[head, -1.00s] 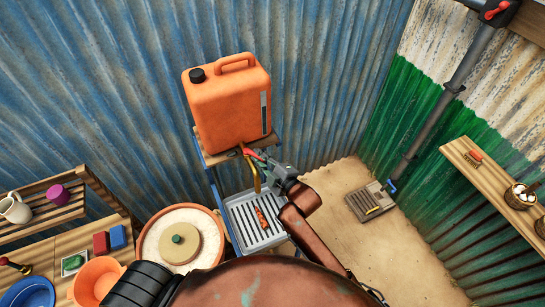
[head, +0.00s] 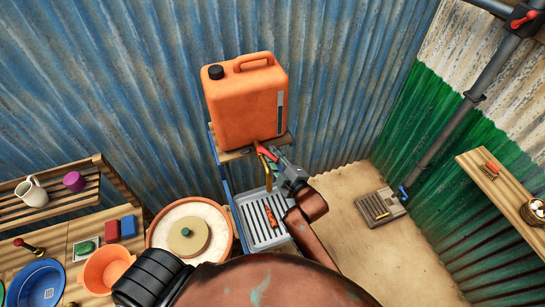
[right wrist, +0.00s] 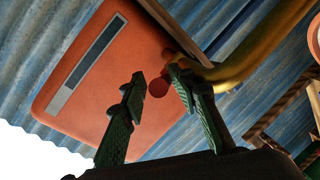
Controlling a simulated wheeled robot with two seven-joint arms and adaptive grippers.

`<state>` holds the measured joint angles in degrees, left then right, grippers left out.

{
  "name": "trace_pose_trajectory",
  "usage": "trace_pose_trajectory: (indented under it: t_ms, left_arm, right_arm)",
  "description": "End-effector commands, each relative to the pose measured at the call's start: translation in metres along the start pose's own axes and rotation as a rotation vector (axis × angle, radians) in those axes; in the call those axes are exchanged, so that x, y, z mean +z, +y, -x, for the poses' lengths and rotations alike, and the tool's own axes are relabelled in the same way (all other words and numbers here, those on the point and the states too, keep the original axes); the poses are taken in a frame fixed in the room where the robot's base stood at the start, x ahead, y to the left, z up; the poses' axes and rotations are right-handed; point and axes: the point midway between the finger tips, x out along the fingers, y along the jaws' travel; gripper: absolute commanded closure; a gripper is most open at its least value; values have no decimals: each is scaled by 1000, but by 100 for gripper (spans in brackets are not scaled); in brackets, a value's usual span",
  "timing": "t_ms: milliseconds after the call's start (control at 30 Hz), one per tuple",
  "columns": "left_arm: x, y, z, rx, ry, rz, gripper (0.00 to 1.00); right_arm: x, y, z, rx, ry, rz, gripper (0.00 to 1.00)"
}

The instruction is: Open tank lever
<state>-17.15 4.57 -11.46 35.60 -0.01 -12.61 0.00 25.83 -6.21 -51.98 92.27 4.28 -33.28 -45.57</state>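The orange tank (head: 240,108) stands on a small stand against the blue corrugated wall. A brass tap (head: 263,176) hangs below its front, with a red lever (head: 267,154) beside it. My right gripper (head: 279,163) is at the lever, over the tray. In the right wrist view the fingers of my right gripper (right wrist: 156,82) are apart, with the round red lever end (right wrist: 158,88) between them. It lies nearer the right finger; I cannot tell whether they touch. The yellow tap pipe (right wrist: 245,68) passes behind the right finger. My left gripper is not in view.
A grey slatted tray (head: 248,222) lies under the tap. A round tub (head: 158,236) with a lidded white filling stands to its left. An orange bucket (head: 98,271) and blue basin (head: 35,284) are at lower left. A floor grate (head: 378,207) lies at right.

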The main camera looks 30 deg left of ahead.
Motion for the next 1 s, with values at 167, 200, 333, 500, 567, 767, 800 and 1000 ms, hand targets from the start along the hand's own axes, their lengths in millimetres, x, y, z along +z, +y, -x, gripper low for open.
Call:
trace_pose_trajectory:
  t_ms: [167, 200, 333, 500, 567, 767, 800, 1000]
  left_arm:
    - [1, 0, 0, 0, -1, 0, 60]
    - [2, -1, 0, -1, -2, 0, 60]
    - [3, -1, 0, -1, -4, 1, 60]
    - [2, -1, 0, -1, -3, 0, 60]
    - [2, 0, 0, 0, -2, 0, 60]
    - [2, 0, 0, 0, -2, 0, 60]
    - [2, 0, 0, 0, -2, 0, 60]
    - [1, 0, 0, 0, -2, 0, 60]
  right_arm:
    - [0, -2, 0, -5, -1, -1, 69]
    - [0, -2, 0, -5, -1, -1, 69]
    - [1, -2, 5, -4, -1, 0, 69]
    - [1, -2, 27, -4, -1, 1, 69]
    - [2, -2, 36, -3, -2, 2, 69]
    - [1, -1, 65, -2, -2, 1, 69]
    - [1, -1, 69, -2, -1, 1, 69]
    - [0, -1, 80, -2, 0, -1, 69]
